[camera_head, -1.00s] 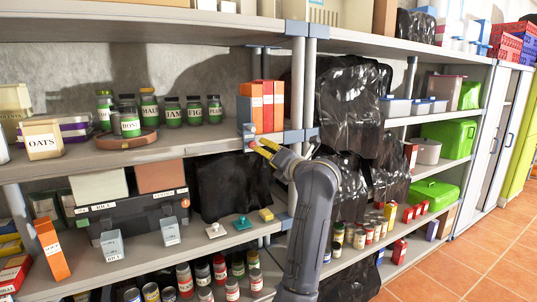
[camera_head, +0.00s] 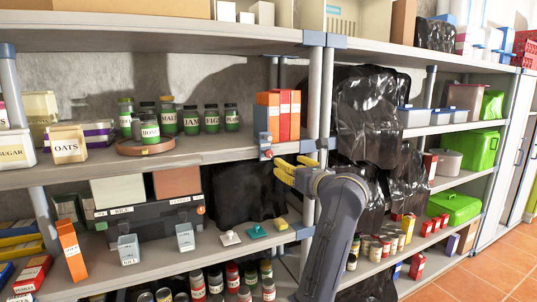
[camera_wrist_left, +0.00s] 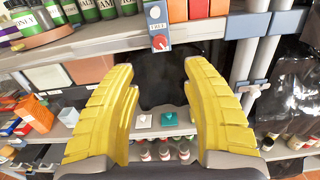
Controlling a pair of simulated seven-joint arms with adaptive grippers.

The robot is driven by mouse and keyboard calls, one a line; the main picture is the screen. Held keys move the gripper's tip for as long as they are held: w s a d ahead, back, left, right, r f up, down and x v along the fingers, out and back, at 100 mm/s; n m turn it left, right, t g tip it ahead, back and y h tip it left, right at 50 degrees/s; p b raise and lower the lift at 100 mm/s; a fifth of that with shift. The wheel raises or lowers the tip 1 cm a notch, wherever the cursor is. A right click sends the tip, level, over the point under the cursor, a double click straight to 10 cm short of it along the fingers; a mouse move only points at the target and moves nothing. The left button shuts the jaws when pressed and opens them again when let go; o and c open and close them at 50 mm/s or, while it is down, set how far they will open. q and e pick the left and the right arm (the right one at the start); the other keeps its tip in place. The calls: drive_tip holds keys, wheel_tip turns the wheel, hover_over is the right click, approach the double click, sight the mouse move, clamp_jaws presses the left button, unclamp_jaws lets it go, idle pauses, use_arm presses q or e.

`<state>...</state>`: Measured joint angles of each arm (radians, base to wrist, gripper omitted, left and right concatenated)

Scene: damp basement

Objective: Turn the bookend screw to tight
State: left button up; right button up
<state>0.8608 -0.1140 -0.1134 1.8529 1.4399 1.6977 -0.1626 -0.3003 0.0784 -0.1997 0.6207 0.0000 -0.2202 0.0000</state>
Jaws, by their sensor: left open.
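The bookend (camera_head: 263,139) is a blue-grey upright plate at the shelf front, beside orange and red boxes. Its screw (camera_head: 266,154) is a small red knob low on its front. In the left wrist view the screw (camera_wrist_left: 160,42) sits under a small label, whose word is hard to read, and a white round spot on the bookend (camera_wrist_left: 155,18). My left gripper (camera_head: 281,170) has yellow fingers, open and empty, just below and right of the screw. In the wrist view, the left gripper (camera_wrist_left: 159,68) points toward the screw, which lies beyond the fingertips, apart from them. My right gripper is not visible.
The shelf board (camera_head: 195,152) carries jars on a round tray (camera_head: 146,147) to the left. A grey post (camera_head: 313,110) stands close right of the bookend. Black plastic sheeting (camera_head: 370,120) hangs farther right. A teal piece (camera_head: 257,231) lies on the shelf below.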

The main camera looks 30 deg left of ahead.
sight(270, 153)
use_arm(q)
drive_tip(key=x, duration=1.5)
drive_tip(key=shift+a, duration=0.15)
clamp_jaws()
